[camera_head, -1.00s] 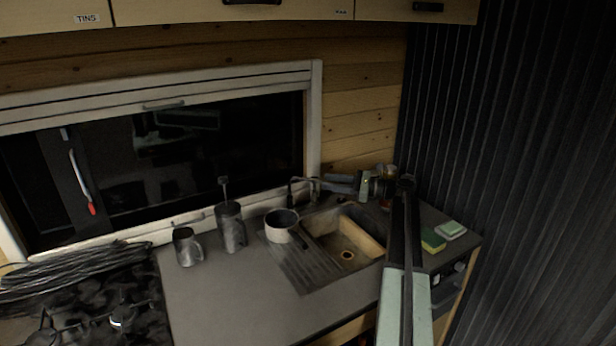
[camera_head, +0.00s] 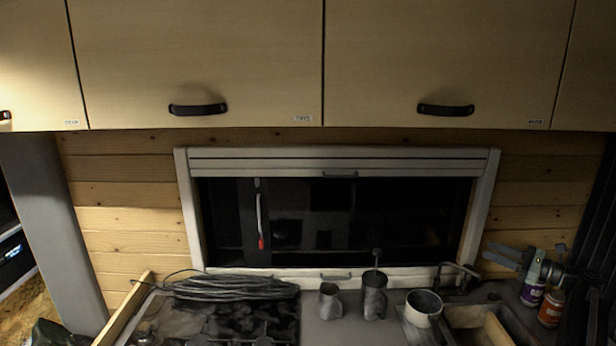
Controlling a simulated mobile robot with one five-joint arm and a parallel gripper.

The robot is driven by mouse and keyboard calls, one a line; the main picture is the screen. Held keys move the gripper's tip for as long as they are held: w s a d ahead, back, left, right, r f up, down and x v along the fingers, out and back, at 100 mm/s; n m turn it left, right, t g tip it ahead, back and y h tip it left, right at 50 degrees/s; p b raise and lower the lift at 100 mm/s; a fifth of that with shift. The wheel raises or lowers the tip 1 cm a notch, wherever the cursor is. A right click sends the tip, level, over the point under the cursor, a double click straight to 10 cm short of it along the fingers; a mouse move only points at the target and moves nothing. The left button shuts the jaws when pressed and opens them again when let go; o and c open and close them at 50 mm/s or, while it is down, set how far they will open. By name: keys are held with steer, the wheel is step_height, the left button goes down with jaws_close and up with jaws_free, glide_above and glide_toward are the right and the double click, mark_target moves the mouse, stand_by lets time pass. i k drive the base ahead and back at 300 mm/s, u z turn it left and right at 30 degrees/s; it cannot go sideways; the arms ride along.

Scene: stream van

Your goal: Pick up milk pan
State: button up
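The milk pan looks to be the pale round pan (camera_head: 422,309) with a dark inside. It sits upright on the counter, at the drainer left of the sink. Its handle is hard to make out. My gripper (camera_head: 499,255) is right of the pan and farther back, above the sink's back right corner. Its two fingers point left and look apart, with nothing between them. A clear gap lies between the gripper and the pan.
A metal mug (camera_head: 330,302) and a taller metal pot (camera_head: 374,296) stand left of the pan. A tap (camera_head: 457,275) rises behind it. Purple (camera_head: 532,293) and orange (camera_head: 551,308) cans stand below my gripper. Coiled cable (camera_head: 235,288) lies by the hob. Cupboards (camera_head: 450,60) hang above.

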mark_target(420, 321)
steer(key=k, duration=1)
